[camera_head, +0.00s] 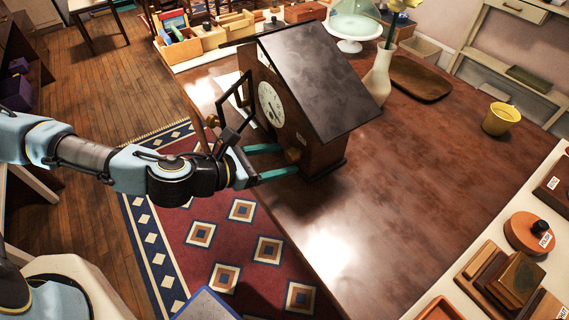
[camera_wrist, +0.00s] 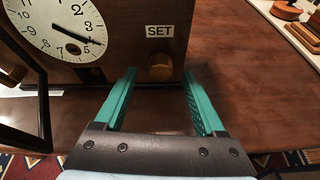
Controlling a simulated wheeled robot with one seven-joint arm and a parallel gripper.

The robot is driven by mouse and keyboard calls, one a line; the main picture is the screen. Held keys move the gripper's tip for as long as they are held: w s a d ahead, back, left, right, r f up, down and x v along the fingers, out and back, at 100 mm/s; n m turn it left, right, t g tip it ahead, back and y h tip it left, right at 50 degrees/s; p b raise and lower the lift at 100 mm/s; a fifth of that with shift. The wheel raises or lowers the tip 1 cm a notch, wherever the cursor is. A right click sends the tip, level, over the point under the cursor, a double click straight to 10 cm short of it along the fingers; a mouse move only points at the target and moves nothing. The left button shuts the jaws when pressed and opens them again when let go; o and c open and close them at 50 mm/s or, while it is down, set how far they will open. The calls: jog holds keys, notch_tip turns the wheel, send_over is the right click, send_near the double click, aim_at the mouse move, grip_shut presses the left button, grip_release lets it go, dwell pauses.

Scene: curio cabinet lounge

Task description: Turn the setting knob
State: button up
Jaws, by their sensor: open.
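The setting knob (camera_wrist: 161,67) is a round wooden-brown knob low on the front of a dark wooden clock (camera_head: 315,85), under a white SET label (camera_wrist: 160,31). In the head view the knob (camera_head: 292,155) shows partly, close to my fingertips. My gripper (camera_wrist: 158,80) has two teal fingers, open, one on each side of the knob in the wrist view. No finger visibly touches the knob. The head view also shows my gripper (camera_head: 272,160) at the clock's lower front. The white clock dial (camera_wrist: 57,27) is left of the knob.
The clock stands on a brown wooden table (camera_head: 400,170). A white vase (camera_head: 379,75), a wooden tray (camera_head: 420,78) and a yellow cup (camera_head: 501,119) are behind and right of it. A dark open frame (camera_wrist: 40,90) stands before the dial, left of my fingers. The table's right middle is clear.

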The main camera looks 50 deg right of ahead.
jog(key=shift+x, duration=0.85)
grip_shut()
